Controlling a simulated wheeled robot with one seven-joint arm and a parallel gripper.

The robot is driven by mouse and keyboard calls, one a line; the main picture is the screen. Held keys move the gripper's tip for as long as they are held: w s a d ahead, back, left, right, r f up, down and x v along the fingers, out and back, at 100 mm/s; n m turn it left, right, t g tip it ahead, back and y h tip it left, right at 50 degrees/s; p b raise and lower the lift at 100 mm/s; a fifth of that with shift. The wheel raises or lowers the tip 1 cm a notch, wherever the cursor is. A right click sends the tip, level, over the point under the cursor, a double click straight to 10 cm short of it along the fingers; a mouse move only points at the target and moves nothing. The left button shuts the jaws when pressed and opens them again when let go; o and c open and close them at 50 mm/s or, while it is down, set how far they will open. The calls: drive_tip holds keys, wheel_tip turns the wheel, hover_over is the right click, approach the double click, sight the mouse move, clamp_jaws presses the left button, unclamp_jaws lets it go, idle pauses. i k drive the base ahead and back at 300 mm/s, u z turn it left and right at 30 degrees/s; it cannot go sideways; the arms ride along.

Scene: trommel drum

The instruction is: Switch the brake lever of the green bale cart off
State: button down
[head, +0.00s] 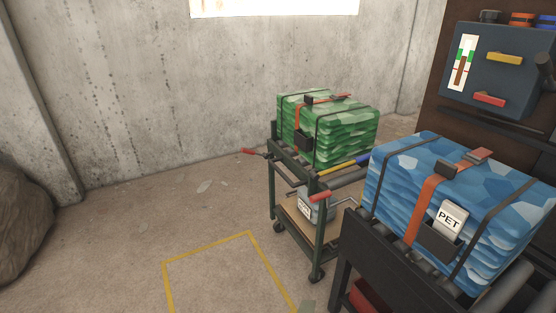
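The green bale cart (273,186) stands in the middle of the head view, with a dark green frame on castors. A strapped green bale (330,130) lies on top of it. My gripper is not in view.
A blue bale (460,190) with a PET tag rests on a dark stand (375,262) close at right. A grey control box (495,70) is behind it. A yellow floor outline (205,248) surrounds bare floor left of the cart. A rock-like mass (22,220) is far left.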

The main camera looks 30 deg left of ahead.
sight(244, 151)
drive_tip(key=k, duration=1.3)
drive_tip(key=u, duration=0.95)
drive_tip(key=i, duration=1)
drive_tip(key=z, duration=0.05)
